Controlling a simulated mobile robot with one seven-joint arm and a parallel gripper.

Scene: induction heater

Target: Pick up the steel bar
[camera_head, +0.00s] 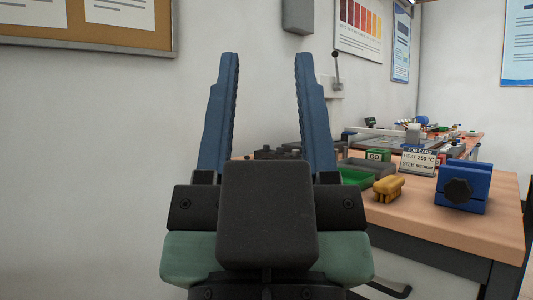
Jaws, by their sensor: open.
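My gripper (267,65) is in the middle of the view, pointing up and away. Its two blue fingers stand wide apart, with only bare wall between their tips. The jaws are open and empty. I cannot make out the steel bar for certain. The far part of the bench is small and crowded, and my gripper hides part of the bench's left end.
A wooden-topped bench (450,222) stands at the right. On it are a blue block with a black knob (462,188), a yellow piece (388,188), a green tray (355,178), a job card (418,162) and a GO sign (378,155). The left is clear.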

